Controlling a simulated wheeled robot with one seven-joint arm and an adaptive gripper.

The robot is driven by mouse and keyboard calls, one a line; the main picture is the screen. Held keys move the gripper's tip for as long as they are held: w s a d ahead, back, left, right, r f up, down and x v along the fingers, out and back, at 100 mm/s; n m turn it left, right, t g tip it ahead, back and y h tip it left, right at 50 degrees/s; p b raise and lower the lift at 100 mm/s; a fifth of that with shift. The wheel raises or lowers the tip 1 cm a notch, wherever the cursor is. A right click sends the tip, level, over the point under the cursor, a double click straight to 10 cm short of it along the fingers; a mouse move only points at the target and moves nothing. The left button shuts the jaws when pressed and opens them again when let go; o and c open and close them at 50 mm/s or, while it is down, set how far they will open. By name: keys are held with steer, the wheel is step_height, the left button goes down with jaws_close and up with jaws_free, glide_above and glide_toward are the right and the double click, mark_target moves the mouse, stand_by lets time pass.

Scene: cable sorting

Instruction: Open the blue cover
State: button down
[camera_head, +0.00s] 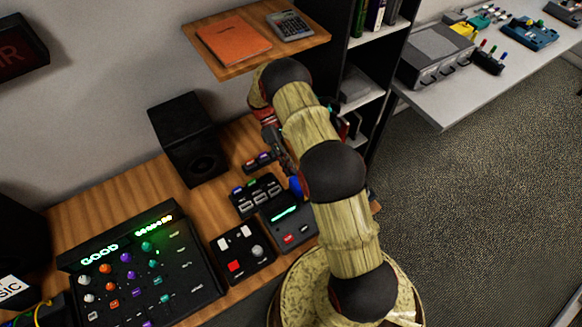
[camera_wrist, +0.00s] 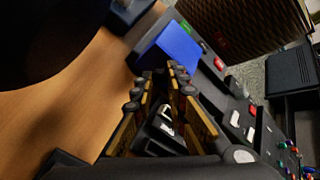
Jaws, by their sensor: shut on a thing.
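The blue cover (camera_wrist: 181,43) shows in the wrist view as a bright blue block on a dark device, just past my fingertips. In the head view only a small blue piece of the cover (camera_head: 296,186) shows beside my arm, which hides the rest. My gripper (camera_wrist: 160,74) has its two fingers close together at the near edge of the cover, shut on it. The exact contact is hard to see. I cannot tell how far the cover is tilted.
A device with a green display and red button (camera_head: 288,239) sits just below. A switch box (camera_head: 257,194), a button box (camera_head: 242,251) and a large knob panel (camera_head: 140,270) stand close by. A black speaker (camera_head: 188,140) stands behind; a wooden shelf (camera_head: 262,62) hangs above.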

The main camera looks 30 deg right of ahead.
steer(key=shift+s+f, duration=0.2)
steer(key=shift+f, duration=0.15)
steer(key=c, duration=1.8)
jaws_free()
steer(key=shift+s+d, duration=0.1)
steer(key=shift+o, duration=0.3)
steer(key=shift+r, duration=0.1)
